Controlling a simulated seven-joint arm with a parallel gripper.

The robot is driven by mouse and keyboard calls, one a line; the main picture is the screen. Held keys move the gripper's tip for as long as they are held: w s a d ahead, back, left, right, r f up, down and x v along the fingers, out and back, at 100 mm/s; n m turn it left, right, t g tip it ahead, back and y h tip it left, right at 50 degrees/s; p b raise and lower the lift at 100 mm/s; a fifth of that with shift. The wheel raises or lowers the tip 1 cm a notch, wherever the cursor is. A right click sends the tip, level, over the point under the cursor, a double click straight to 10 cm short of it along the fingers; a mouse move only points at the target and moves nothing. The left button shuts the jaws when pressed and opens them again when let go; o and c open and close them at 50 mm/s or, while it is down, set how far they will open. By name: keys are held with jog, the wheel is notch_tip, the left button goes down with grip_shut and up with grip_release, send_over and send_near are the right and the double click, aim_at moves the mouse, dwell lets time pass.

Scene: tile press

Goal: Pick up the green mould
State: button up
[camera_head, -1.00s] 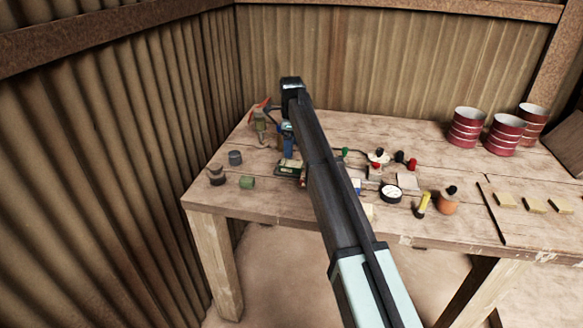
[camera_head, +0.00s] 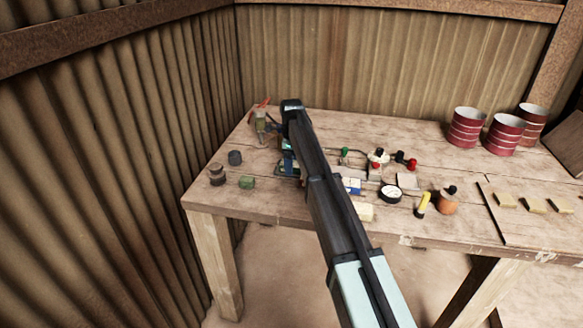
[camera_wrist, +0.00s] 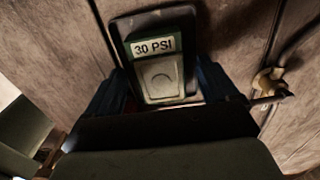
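The green mould (camera_wrist: 162,70) is a flat green block with a "30 PSI" label and a pale face marked with a curved line. In the wrist view it sits in a dark, rounded tray (camera_wrist: 119,30). My gripper (camera_wrist: 160,78) is open, with a blue finger on either side of the mould. Whether the fingers touch it I cannot tell. In the head view my gripper (camera_head: 289,160) is low over the table, and my arm hides most of the mould. The mould's lower end is hidden by my gripper body in the wrist view.
A small green block (camera_head: 247,182) and two dark grey pieces (camera_head: 217,177) (camera_head: 235,157) stand to the left on the wooden table (camera_head: 330,125). A round gauge (camera_head: 391,193) and red-knobbed fittings (camera_head: 412,164) lie to the right. Red drums (camera_head: 465,127) stand at the back right.

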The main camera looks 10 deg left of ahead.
jog(key=c, duration=1.3)
jog(key=shift+r, duration=0.15)
notch_tip(320, 180, up, 8)
jog(key=shift+r, duration=0.15)
jog(key=d, duration=0.4)
jog(key=w+d+f, duration=0.1)
jog(key=d, duration=0.4)
jog(key=w+d, duration=0.1)
jog(key=d, duration=0.3)
jog(key=shift+d+f, duration=0.3)
jog(key=shift+f, duration=0.05)
